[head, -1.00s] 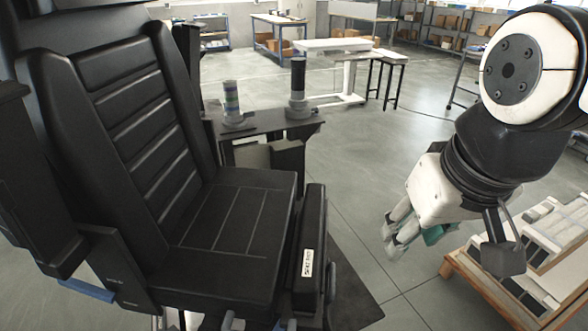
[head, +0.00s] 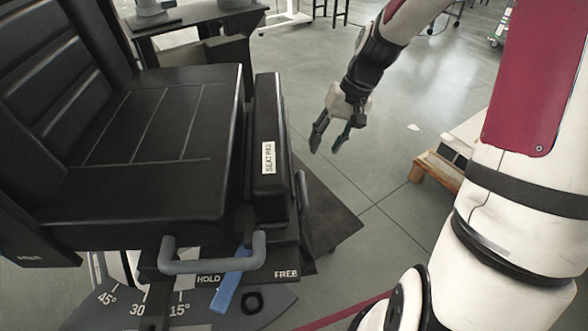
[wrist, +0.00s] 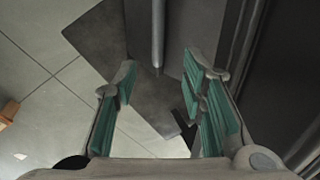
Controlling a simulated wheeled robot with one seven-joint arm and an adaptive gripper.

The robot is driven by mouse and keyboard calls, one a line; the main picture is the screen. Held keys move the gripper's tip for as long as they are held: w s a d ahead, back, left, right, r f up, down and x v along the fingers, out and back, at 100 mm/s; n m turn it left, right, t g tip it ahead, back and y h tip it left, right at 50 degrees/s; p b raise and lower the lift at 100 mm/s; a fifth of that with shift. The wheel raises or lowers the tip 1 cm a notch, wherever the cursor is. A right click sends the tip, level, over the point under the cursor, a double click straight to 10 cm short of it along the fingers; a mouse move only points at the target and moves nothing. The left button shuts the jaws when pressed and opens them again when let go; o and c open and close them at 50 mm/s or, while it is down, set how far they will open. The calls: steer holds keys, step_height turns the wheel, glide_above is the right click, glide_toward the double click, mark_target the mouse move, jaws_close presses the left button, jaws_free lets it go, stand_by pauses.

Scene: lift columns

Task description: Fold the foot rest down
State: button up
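The black chair's seat (head: 150,130) has an upright black padded panel (head: 268,150) along its front edge. A white label on the panel appears to read SEAT PAD. No part is clearly marked as the foot rest; this panel may be it. A grey bar handle (head: 303,192) is on the panel's outer face. My gripper (head: 330,145) is open and empty, pointing down, to the right of the panel and apart from it. In the wrist view, a grey bar (wrist: 158,38) shows beyond and between the open fingers (wrist: 160,90), not touching them.
A blue lever (head: 230,284) sits under the seat between HOLD and FREE marks, beside a grey U-shaped handle (head: 213,262). An angle scale (head: 135,305) is below. A wooden pallet (head: 436,170) stands to the right. Floor between is clear.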

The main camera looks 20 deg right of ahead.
mark_target(304, 184)
steer(key=b+x, duration=0.1)
steer(key=x, duration=0.4)
steer(key=b+x, duration=0.2)
steer(key=x, duration=0.3)
steer(key=b+x, duration=0.2)
steer(key=x, duration=0.3)
steer(key=shift+w+d+f, duration=0.15)
steer(key=shift+w+f, duration=0.25)
jaws_close()
